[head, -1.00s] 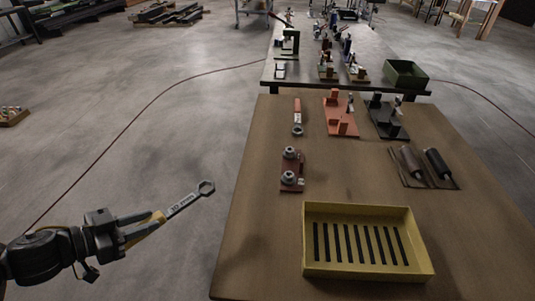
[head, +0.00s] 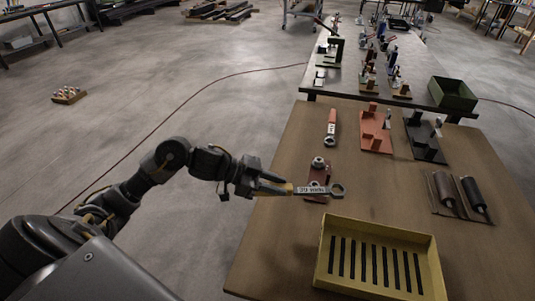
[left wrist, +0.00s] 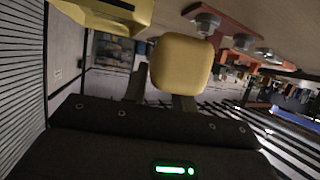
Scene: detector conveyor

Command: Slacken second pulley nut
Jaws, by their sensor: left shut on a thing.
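My left gripper (head: 287,188) is shut on a grey ring-ended wrench (head: 318,191) with a printed label that looks like "20 mm". The wrench's ring end points right, over the table. Behind it is a small red plate (head: 322,172) with two grey nuts; the far nut (head: 318,162) is clear to see, the near one is partly hidden by the wrench. I cannot tell whether the wrench touches the near nut. My right gripper is not in view.
A yellow slotted tray (head: 325,262) stands at the table's near side. A red-handled wrench (head: 331,128) lies farther back. Red (head: 376,134) and black (head: 424,137) fixtures and two dark rollers (head: 444,189) sit to the right. A green bin (head: 453,93) stands behind.

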